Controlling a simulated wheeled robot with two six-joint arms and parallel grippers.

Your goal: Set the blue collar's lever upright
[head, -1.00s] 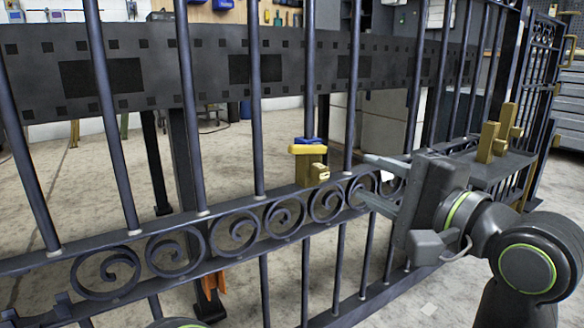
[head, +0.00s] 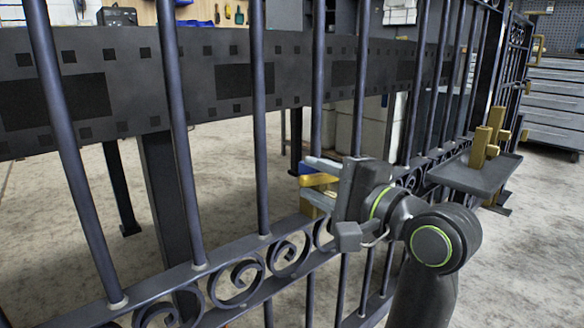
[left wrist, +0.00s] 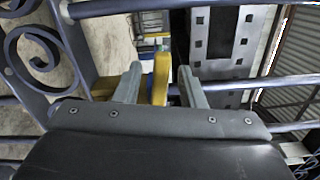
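The blue collar (head: 331,169) shows only as a small patch, mostly hidden behind my gripper. Its gold lever (head: 318,180) lies roughly level, pointing left, above a gold block (head: 318,200) on the gate's scrolled rail. My left gripper (head: 308,178) is open, with its two fingers around the lever, one above and one below it. My right gripper is not in view.
Dark gate bars (head: 260,120) stand on both sides of the gripper, above the scrolled rail (head: 235,280). A dark shelf (head: 476,175) at right carries upright gold pieces (head: 482,148). A dark perforated beam (head: 215,75) runs behind the gate. Open floor lies in front.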

